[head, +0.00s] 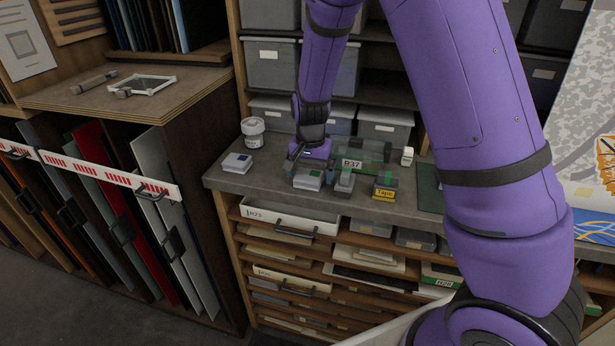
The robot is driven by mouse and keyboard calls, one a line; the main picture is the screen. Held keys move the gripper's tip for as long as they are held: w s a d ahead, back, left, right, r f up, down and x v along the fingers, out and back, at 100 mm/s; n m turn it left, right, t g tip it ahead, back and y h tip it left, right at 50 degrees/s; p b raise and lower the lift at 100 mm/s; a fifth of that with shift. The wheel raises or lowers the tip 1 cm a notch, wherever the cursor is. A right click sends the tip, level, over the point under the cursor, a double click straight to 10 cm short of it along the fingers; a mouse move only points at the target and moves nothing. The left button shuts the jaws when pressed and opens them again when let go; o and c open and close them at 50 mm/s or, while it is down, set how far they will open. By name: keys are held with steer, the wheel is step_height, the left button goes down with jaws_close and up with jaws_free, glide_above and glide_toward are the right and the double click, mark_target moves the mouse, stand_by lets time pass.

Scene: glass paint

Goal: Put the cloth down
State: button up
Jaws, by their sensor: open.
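A small pale folded pad with a green patch (308,181), which looks like a cloth, lies on the grey counter (222,181). A similar pale pad with a blue patch (237,162) lies further left on the counter; I cannot tell for sure which is the task's cloth. My gripper (309,172) points down at the green-patched pad, its open fingers to either side of it. The pad rests on the counter, and its back edge is partly hidden by my gripper. I cannot tell whether the fingers touch it.
Right of my gripper are a grey holder (344,184), a clear greenish container marked B37 (352,163), a yellow Tape box (385,188) and a small white bottle (407,156). Counter between the two pads is clear.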

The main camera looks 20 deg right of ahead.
mark_target(309, 176)
step_height(309, 176, up, 11)
steer(key=s+d+r+n+t+y, duration=0.1)
steer(key=s+d+r+n, duration=0.1)
steer(key=s+r, duration=0.5)
steer(key=s+d+r+n+t, duration=0.1)
steer(key=s+d+r+n, duration=0.15)
steer(key=s+r, duration=0.45)
steer(key=s+d+r+n+t, duration=0.1)
steer(key=s, duration=0.6)
steer(key=s+d+r+n+t+h, duration=0.1)
steer(key=s+r+t, duration=0.1)
steer(key=s, duration=0.6)
steer(key=shift+r+n, duration=0.3)
steer(key=shift+n, duration=0.05)
steer(key=shift+w+d, duration=0.1)
